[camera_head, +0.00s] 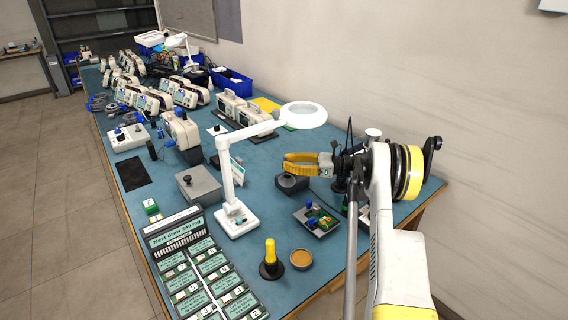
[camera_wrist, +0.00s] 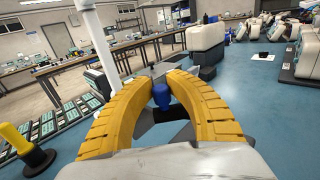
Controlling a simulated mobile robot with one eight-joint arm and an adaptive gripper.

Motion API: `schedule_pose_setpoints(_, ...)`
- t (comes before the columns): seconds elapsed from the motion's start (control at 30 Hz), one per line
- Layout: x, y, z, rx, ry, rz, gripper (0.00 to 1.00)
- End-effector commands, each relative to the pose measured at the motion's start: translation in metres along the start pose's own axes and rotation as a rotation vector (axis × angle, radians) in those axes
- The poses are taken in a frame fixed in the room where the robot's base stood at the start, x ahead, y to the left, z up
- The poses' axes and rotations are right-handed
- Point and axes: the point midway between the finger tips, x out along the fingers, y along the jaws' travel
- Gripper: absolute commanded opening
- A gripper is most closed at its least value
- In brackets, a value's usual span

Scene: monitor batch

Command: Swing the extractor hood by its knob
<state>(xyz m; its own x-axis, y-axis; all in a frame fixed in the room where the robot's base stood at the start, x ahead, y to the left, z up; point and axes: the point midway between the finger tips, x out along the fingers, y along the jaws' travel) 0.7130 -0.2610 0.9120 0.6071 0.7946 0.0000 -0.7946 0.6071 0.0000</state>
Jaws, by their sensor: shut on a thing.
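My gripper (camera_head: 288,162) has yellow ribbed fingers and reaches leftward over the table's right part. In the wrist view, my gripper (camera_wrist: 162,76) has its curved fingers closed around a blue knob (camera_wrist: 161,95), one finger on each side. In the camera_head view the fingers hide the knob. A low dark grey housing (camera_head: 292,184), apparently the extractor hood, sits just below the fingers. In the wrist view a grey surface (camera_wrist: 165,132) shows beneath the knob. Most of the hood is hidden by my fingers and wrist.
A white magnifier lamp (camera_head: 232,190) stands left of my gripper, its ring head (camera_head: 303,115) behind and above. A wall borders the right.

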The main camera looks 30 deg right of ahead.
Motion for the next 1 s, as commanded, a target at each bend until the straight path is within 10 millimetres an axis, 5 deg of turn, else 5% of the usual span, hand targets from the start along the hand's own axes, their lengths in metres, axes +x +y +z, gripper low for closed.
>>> schedule_pose_setpoints(0.33,0.0,0.0,0.0,0.0,0.0,0.002,0.0)
schedule_pose_setpoints(0.37,0.0,0.0,0.0,0.0,0.0,0.002,0.23)
schedule_pose_setpoints(0.43,0.0,0.0,0.0,0.0,0.0,0.002,0.42)
schedule_pose_setpoints(0.77,-0.003,0.0,0.0,0.0,0.0,0.001,0.42)
schedule_pose_setpoints(1.0,-0.041,-0.001,0.0,0.0,0.0,-0.003,0.42)
